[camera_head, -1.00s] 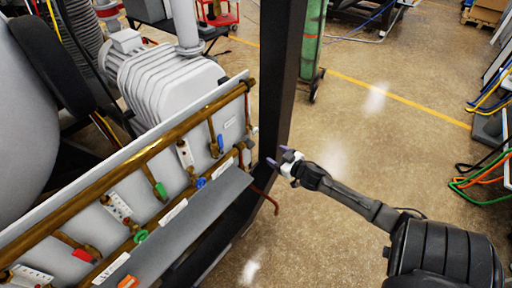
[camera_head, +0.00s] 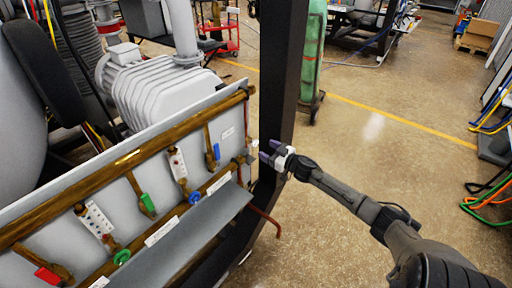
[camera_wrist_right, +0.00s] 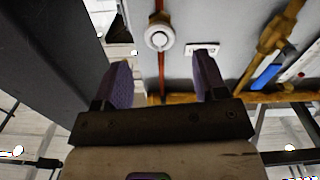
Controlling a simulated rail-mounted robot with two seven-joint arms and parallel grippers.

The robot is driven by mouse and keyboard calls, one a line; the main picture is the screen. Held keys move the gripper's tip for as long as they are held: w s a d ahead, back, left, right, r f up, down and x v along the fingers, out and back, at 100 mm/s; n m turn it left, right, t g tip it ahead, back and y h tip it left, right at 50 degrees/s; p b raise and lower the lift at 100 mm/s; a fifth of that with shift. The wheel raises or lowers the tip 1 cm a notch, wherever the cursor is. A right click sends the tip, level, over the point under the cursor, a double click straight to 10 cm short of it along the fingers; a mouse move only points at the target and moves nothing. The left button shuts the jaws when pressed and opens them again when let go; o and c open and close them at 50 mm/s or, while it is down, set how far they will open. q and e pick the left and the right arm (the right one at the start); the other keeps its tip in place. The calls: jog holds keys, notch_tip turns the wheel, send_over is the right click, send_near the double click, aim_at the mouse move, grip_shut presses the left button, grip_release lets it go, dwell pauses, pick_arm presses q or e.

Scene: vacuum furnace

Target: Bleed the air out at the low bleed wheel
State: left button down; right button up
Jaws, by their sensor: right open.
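A small white round wheel (camera_wrist_right: 159,38) sits on a thin reddish pipe in the right wrist view, ahead of the fingers and between their lines. In the head view it seems to be the small white spot (camera_head: 255,143) at the right end of the pipe panel. I cannot read a label naming it as the bleed wheel. My right gripper (camera_head: 267,151) is open beside that panel end, by the dark post. In the wrist view my purple-padded fingers (camera_wrist_right: 162,78) are apart with nothing between them, short of the wheel. My left gripper is not in view.
The panel (camera_head: 75,203) carries brass pipes, colored lever handles, a blue wheel (camera_head: 194,197) and a green wheel (camera_head: 122,256). A dark upright post (camera_head: 281,80) stands close to the gripper. A bent copper pipe (camera_head: 268,219) sticks out below. The floor at right is mostly clear.

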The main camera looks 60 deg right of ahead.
aim_at(256, 144)
jog(key=w, duration=0.3)
jog(key=w+b, duration=0.1)
jog(key=shift+w+d, duration=0.25)
jog(key=shift+w+d+b, duration=0.1)
jog(key=shift+w+b, duration=0.2)
jog(key=shift+w, duration=0.6)
jog(key=shift+c, duration=0.5)
jog(key=c, duration=0.8)
jog(key=shift+c, duration=0.2)
